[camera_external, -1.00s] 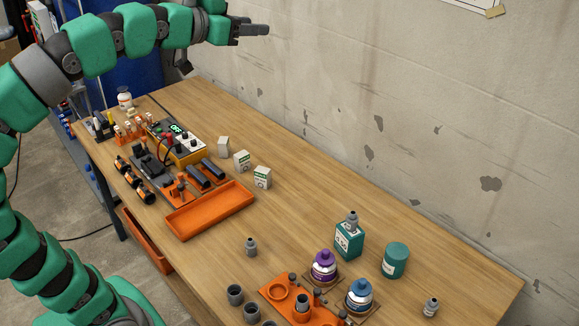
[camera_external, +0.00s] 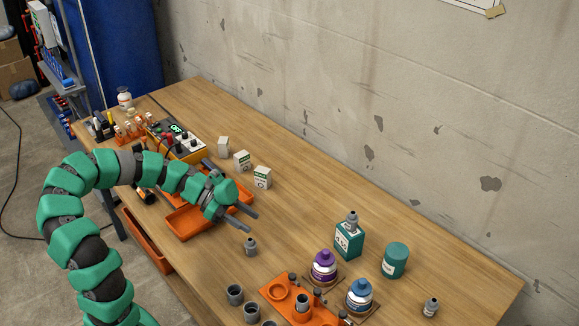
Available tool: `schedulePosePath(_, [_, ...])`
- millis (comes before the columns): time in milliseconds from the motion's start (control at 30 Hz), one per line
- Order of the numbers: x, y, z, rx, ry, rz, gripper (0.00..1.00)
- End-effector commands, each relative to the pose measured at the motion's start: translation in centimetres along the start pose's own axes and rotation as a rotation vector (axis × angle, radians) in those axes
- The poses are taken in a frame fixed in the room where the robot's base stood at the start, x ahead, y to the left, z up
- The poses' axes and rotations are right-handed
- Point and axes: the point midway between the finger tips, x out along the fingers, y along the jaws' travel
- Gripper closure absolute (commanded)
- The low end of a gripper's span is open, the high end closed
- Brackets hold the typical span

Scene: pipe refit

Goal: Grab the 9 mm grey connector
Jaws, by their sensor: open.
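Small grey connectors stand in several places; their sizes cannot be read, so I cannot tell which is the 9 mm one. One grey connector (camera_external: 250,246) stands on the bench just in front of the orange tray. Another connector (camera_external: 352,219) sits on top of a teal box (camera_external: 348,242). A third connector (camera_external: 431,306) stands at the right by the bench edge. My gripper (camera_external: 252,222) is open and empty, above the bench near the tray's right end. Its fingertips appear close to the first connector and apart from it.
The orange tray (camera_external: 186,233) lies partly behind my arm. An orange holder (camera_external: 276,292), a purple-capped bottle (camera_external: 323,268), a blue-capped bottle (camera_external: 359,296) and a teal canister (camera_external: 396,261) stand at the right. White boxes (camera_external: 241,161) stand behind. The bench middle is clear.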

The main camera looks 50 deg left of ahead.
Motion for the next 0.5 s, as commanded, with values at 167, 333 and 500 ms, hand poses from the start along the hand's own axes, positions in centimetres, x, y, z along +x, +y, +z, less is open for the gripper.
schedulePosePath(167, [0.6,0.5,1.0,0.031,0.051,0.017,0.57])
schedulePosePath(333, [1.4,0.5,2.6,0.032,0.051,0.018,0.57])
schedulePosePath(500, [2.0,0.4,4.0,0.033,0.049,0.015,0.57])
